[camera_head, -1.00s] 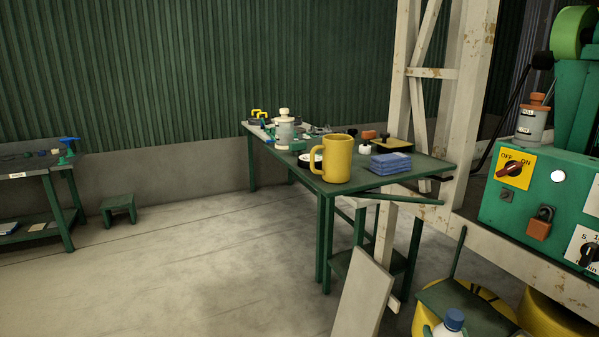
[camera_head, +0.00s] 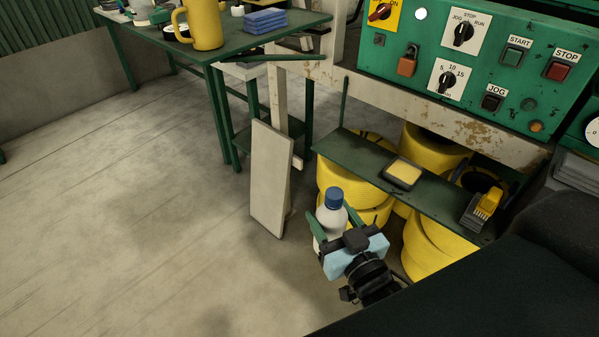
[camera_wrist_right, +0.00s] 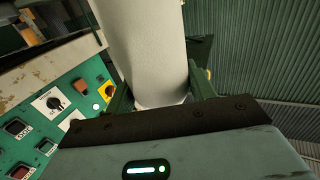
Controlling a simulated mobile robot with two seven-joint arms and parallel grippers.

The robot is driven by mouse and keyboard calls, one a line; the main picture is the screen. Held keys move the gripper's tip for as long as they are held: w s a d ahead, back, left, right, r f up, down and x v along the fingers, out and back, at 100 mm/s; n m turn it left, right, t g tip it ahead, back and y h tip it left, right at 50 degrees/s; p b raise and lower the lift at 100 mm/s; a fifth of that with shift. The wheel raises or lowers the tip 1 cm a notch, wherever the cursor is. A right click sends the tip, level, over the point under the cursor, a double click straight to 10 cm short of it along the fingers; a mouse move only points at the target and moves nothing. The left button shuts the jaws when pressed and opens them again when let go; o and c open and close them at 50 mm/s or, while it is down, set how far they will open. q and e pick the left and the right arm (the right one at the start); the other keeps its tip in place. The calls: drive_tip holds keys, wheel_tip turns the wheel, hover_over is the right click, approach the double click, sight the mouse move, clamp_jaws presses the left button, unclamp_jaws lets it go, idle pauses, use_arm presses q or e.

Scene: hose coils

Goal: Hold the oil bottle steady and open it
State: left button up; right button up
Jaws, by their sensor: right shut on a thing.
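The oil bottle is a white bottle (camera_head: 332,213) with a blue cap (camera_head: 334,197), in the lower middle of the head view. My right gripper (camera_head: 335,224) is shut on it, with a green finger on each side of its body. My left gripper is in neither view.
Behind the bottle, a green shelf (camera_head: 350,150) carries a yellow-topped pad (camera_head: 403,172) and a yellow tool (camera_head: 483,207), above yellow hose coils (camera_head: 436,147). A pale board (camera_head: 270,180) leans to the left. The floor at left is open.

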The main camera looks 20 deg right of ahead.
drive_tip(key=w+a+n+g+y, duration=0.2)
drive_tip(key=w+a+n+y, duration=0.1)
drive_tip(key=a, duration=0.5)
drive_tip(key=w+a+r+n+g+y, duration=0.1)
drive_tip(key=w+a+n+g+y, duration=0.1)
drive_tip(key=a+n+y, duration=0.3)
drive_tip(key=w+a+y, duration=0.1)
drive_tip(key=a+y, duration=0.1)
drive_tip(key=y, duration=0.1)
drive_tip(key=shift+a+y, duration=0.3)
drive_tip(key=shift+a, duration=0.05)
